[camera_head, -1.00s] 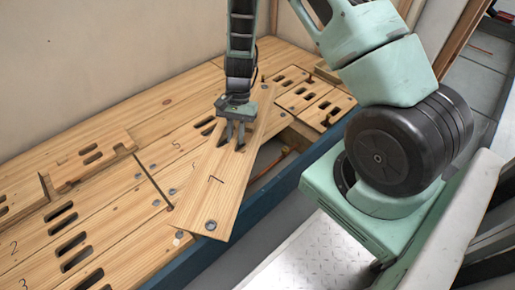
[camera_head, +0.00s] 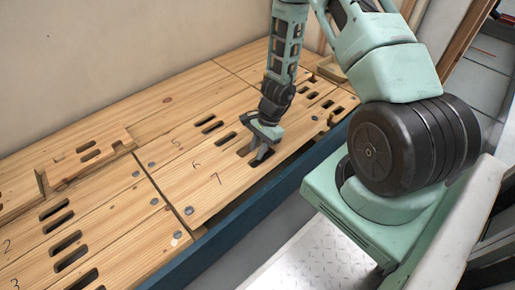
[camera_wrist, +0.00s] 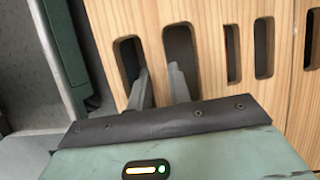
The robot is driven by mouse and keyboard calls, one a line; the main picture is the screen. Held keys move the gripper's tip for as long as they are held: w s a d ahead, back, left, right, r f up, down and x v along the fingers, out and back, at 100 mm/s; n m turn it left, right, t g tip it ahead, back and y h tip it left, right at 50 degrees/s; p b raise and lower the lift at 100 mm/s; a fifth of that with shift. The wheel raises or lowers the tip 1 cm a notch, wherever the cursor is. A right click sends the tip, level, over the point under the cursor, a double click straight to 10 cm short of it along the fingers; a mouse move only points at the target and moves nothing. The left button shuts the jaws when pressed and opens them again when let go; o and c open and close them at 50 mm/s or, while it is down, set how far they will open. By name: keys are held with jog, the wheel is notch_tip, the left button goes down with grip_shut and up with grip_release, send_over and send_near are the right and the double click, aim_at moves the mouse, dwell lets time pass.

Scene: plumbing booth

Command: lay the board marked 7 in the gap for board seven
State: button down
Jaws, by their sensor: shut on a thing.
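The board marked 7 (camera_head: 208,192) is a pale wooden plank with a round grey fastener near its near end. It lies along the front edge of the deck, in line with boards 5 and 6, and looks about level with them; the exact seating at its far end is hidden by my gripper. My gripper (camera_head: 258,160) points down at the board's hand slots. In the wrist view my gripper (camera_wrist: 158,82) has a finger in each of two slots, shut on the strip of board 7 (camera_wrist: 152,35) between them.
A blue rail (camera_head: 225,220) runs along the deck's front edge. A raised wooden piece with slots (camera_head: 88,160) stands on the deck at left. Boards 2 and 3 (camera_head: 30,262) lie at near left. A plain wall rises behind.

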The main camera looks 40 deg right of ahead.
jog(key=shift+d+f+b, duration=0.1)
jog(key=shift+f+b, duration=1.15)
jog(key=shift+f, duration=0.45)
jog(key=shift+f, duration=0.2)
jog(key=shift+f+b, duration=0.35)
jog(key=shift+b, duration=0.05)
jog(key=shift+f+b, duration=0.9)
jog(key=shift+f, duration=0.35)
jog(key=c, duration=1.2)
grip_release()
jog(key=p+v, duration=0.9)
jog(key=v, duration=0.8)
jog(key=shift+r, duration=0.25)
jog(key=shift+p, duration=0.3)
